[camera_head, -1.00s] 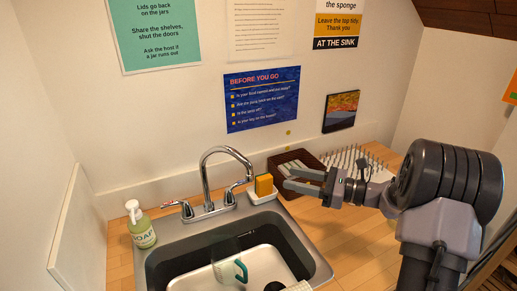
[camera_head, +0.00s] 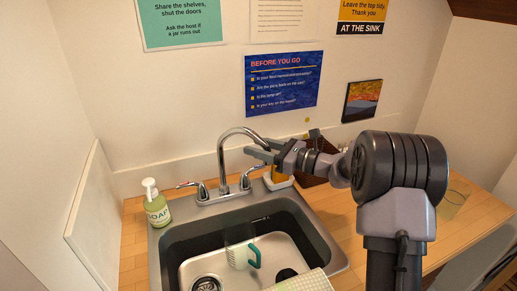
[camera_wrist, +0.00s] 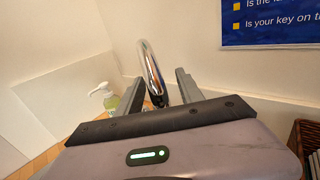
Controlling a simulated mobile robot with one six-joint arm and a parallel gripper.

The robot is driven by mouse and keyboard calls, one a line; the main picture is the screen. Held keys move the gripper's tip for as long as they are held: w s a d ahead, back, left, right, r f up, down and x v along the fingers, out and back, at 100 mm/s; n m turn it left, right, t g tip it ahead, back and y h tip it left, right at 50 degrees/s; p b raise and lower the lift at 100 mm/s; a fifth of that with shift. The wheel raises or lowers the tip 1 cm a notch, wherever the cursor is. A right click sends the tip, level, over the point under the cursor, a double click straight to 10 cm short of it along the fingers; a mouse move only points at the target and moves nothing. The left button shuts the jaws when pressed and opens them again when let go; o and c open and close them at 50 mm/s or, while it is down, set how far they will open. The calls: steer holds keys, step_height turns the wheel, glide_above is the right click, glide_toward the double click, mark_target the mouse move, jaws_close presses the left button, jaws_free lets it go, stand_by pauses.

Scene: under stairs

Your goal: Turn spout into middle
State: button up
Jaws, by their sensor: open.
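The chrome gooseneck spout (camera_head: 221,160) rises from the faucet base behind the sink (camera_head: 160,263) and arches to the right. Its outlet end is hidden behind my gripper (camera_head: 257,149). My gripper is open and reaches from the right to the spout's outlet side. In the wrist view, the spout (camera_wrist: 151,68) shows between the two spread fingers of my gripper (camera_wrist: 160,90). I cannot tell whether either finger touches it.
A soap bottle (camera_head: 157,206) stands left of the sink, and a sponge holder (camera_head: 279,184) sits right of the spout, below my gripper. A dark basket (camera_head: 318,176) stands behind my arm.

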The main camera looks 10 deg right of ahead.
jaws_close()
stand_by(1.4)
